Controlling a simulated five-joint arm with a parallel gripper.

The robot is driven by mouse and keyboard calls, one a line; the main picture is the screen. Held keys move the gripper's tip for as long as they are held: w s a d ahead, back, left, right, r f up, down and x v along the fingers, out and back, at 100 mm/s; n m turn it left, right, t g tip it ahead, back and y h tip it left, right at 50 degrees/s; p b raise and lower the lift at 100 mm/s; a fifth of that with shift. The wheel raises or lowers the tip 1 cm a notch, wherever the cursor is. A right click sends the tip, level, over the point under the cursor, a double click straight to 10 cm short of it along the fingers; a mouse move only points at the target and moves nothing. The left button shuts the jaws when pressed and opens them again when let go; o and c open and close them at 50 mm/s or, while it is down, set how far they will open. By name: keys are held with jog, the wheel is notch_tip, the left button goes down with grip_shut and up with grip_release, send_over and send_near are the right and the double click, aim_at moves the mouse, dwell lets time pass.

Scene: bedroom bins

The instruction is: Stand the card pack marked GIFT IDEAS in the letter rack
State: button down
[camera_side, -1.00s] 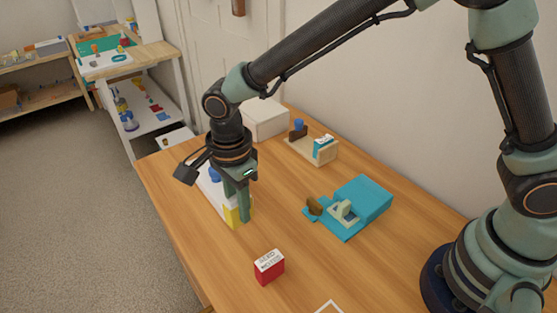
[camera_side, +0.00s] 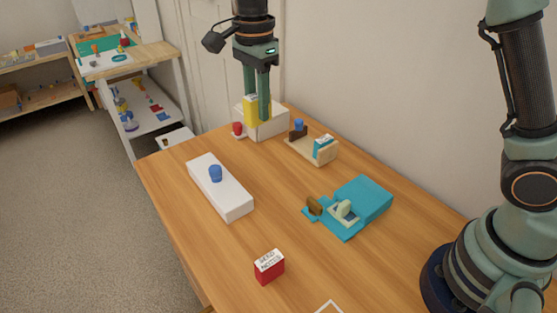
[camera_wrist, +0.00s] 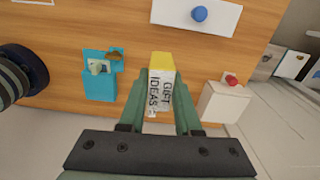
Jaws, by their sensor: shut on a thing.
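The yellow card pack (camera_side: 251,111) is held upright between the fingers of my gripper (camera_side: 258,118), up in the air at the back of the table. In the wrist view the pack (camera_wrist: 161,64) shows a yellow end and a white face reading GIFT IDEAS. My gripper (camera_wrist: 161,98) is shut on it. A low light-wood holder (camera_side: 298,153), which looks like the letter rack, stands at the back near the wall, right of my gripper and below it. A teal-and-white pack (camera_side: 324,146) stands at its right end. The holder is mostly hidden in the wrist view.
A dark brown block with a blue knob (camera_side: 298,128) is at the holder's left end. A white box (camera_side: 268,122) with a red knob (camera_side: 238,129) is behind the pack. A long white box (camera_side: 230,196), a teal box (camera_side: 365,197) and a red pack (camera_side: 269,268) stand nearer.

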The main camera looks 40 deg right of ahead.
jog(key=w+d, duration=0.5)
jog(key=d, duration=0.7)
send_over(310, 147)
jog(key=shift+m, duration=0.3)
notch_tip(310, 147, down, 19)
jog(key=shift+f, duration=0.15)
jog(key=c, duration=1)
grip_release()
jog(key=shift+f, duration=0.15)
jog(key=shift+o, duration=0.5)
